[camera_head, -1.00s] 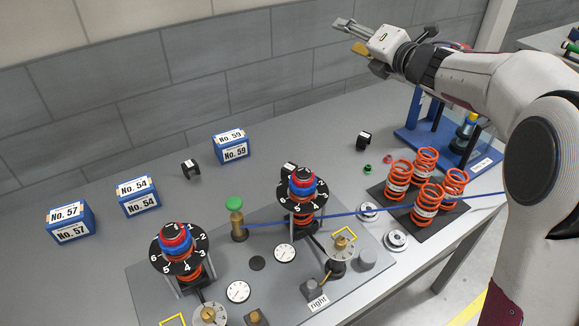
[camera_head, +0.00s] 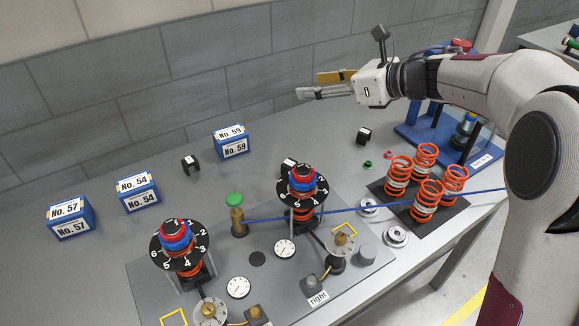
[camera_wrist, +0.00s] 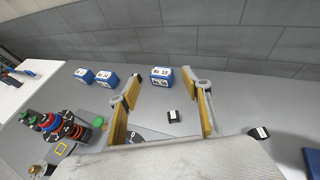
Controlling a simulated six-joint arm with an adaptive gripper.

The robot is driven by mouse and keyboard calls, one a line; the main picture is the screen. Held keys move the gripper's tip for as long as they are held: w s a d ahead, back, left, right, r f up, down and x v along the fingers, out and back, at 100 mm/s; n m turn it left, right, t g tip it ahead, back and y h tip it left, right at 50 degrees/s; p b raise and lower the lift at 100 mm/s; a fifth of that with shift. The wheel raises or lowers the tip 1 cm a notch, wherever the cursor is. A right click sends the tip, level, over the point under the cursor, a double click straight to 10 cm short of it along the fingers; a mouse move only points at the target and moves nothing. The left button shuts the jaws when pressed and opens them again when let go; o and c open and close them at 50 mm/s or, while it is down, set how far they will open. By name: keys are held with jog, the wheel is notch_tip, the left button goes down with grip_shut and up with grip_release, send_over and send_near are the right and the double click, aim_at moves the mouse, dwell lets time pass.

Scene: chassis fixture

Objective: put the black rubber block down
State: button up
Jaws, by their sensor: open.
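Three small black blocks with white labels rest on the grey table: a left one (camera_head: 190,165) between the blue boxes, a middle one (camera_head: 289,165) partly hidden behind the right dial tower, and a right one (camera_head: 364,136) near the blue stand. I cannot tell which is the task's rubber block. My gripper (camera_head: 326,85) is open and empty, raised above the back of the table, with its fingers pointing left. In the wrist view, one black block (camera_wrist: 174,116) shows between the yellow-padded fingers (camera_wrist: 165,105), well beyond them, and another (camera_wrist: 258,133) lies to the right.
Blue boxes No. 57 (camera_head: 70,222), No. 54 (camera_head: 138,195) and No. 59 (camera_head: 231,144) stand along the back. Two dial towers (camera_head: 178,248) (camera_head: 303,189) rise from the fixture plate. Orange springs (camera_head: 427,199) stand on a dark mat at the right. The table's back right is mostly clear.

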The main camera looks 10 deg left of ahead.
send_near(290, 168)
jog(key=shift+w+a+f, duration=0.95)
jog(key=shift+w+f, duration=0.2)
jog(key=shift+f, duration=0.05)
jog(key=shift+a, duration=0.1)
jog(key=shift+x, duration=1.25)
jog(key=shift+x, duration=2.6)
jog(key=shift+w+f, duration=0.1)
jog(key=shift+f, duration=0.05)
jog(key=c, duration=1.3)
